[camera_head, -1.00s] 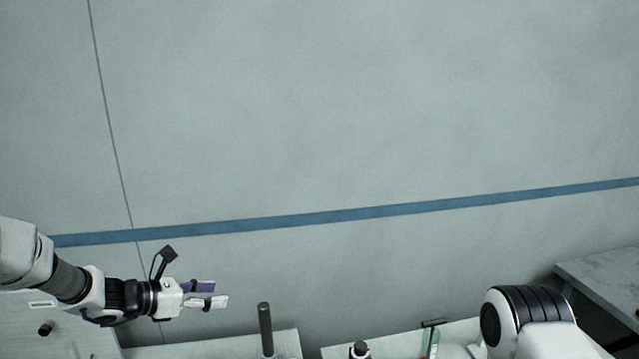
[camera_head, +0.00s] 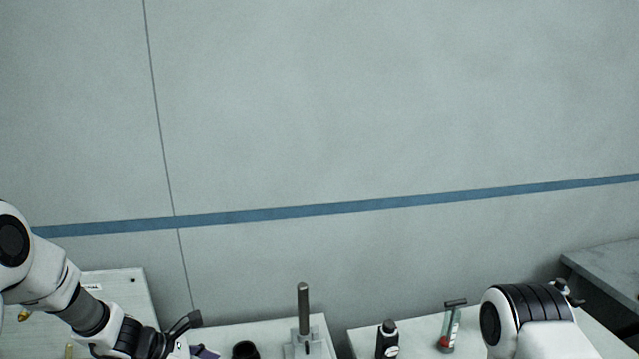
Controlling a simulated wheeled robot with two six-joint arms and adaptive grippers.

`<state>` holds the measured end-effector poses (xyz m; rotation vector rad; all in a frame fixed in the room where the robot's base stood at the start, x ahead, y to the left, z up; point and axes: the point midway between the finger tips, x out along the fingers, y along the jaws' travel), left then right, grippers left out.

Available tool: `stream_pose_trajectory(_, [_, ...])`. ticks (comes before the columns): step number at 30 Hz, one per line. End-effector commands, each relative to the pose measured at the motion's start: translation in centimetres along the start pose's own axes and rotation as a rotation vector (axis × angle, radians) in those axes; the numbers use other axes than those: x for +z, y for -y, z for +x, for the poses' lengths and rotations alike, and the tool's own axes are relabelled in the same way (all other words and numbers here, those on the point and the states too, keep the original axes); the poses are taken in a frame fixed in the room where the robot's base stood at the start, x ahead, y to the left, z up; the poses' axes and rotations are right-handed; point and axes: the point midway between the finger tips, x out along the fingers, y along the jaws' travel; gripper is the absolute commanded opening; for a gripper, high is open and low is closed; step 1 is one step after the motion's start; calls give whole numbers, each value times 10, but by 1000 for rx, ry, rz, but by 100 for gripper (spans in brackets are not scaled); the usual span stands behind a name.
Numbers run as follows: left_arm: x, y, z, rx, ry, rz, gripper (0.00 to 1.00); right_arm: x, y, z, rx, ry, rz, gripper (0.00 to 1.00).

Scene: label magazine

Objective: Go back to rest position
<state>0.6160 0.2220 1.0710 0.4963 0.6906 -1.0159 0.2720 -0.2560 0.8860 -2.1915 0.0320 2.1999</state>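My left arm comes in from the left. Its gripper (camera_head: 198,350) is at the bottom edge and mostly cut off, with a purple part just in view, so its fingers do not show clearly. It is over or near the left part of a white table. My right arm shows at the lower right as a white and black joint; its gripper is not in view.
A grey post (camera_head: 303,308) stands on the white table (camera_head: 265,335). A dark round item (camera_head: 245,350) is left of it. A black bottle (camera_head: 387,340) and a clear holder with red (camera_head: 449,328) stand to the right. A grey table (camera_head: 610,265) is far right.

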Motion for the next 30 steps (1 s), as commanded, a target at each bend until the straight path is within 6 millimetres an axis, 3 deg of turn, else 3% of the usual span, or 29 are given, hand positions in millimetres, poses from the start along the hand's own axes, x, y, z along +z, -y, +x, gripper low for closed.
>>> stream_pose_trajectory(5, [-73, 62, 20, -140, -240, 178, 53, 0, 0, 0, 0, 1, -1, 58])
stream_pose_trajectory(8, [-129, 111, 22, -270, -413, 370, 53, 0, 0, 0, 0, 1, -1, 58])
stream_pose_trajectory(12, [-203, 179, 8, -497, -608, 762, 53, 0, 0, 0, 0, 1, -1, 58])
stream_pose_trajectory(15, [-239, 222, -4, -659, -655, 1116, 53, 0, 0, 0, 0, 1, -1, 58])
stream_pose_trajectory(19, [-253, 267, -9, -781, -576, 1537, 53, 0, 0, 0, 0, 1, -1, 58])
stream_pose_trajectory(23, [-243, 316, -8, -806, -391, 1884, 53, 0, 0, 0, 0, 1, -1, 58])
stream_pose_trajectory(24, [-263, 310, 15, -794, -411, 1873, 53, -1, 0, 27, 0, -1, -1, 58])
stream_pose_trajectory(30, [-304, 311, 58, -792, -417, 1865, 53, 1, 0, 88, 0, 1, -1, 58])
